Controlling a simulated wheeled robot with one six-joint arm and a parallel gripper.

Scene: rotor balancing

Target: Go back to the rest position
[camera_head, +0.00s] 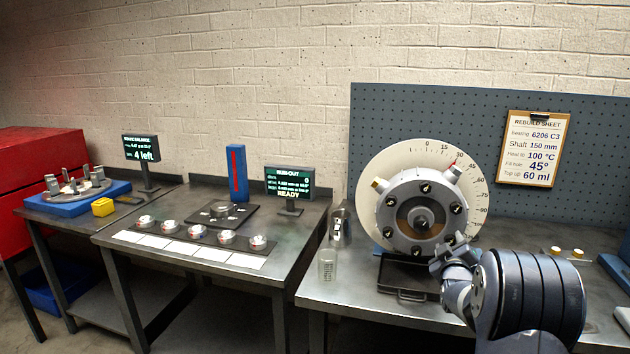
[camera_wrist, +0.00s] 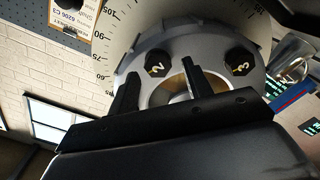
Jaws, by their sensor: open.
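My gripper (camera_head: 440,262) is in front of the lower part of a round grey housing (camera_head: 396,205) with several black numbered caps. In the wrist view my gripper (camera_wrist: 158,82) has its two dark fingers apart, with nothing between them but the housing face behind. Caps 2 (camera_wrist: 156,63) and 3 (camera_wrist: 240,64) show just beyond the fingertips. I cannot tell whether the fingers touch the housing. My arm comes in from the lower right in the head view.
A black tray (camera_head: 402,293) lies under the housing, and a clear beaker (camera_head: 327,264) stands left of it. A dial plate (camera_head: 385,160) is behind the housing. Small yellow-topped parts (camera_head: 567,252) sit to the right. The left bench (camera_head: 215,262) holds several small round parts.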

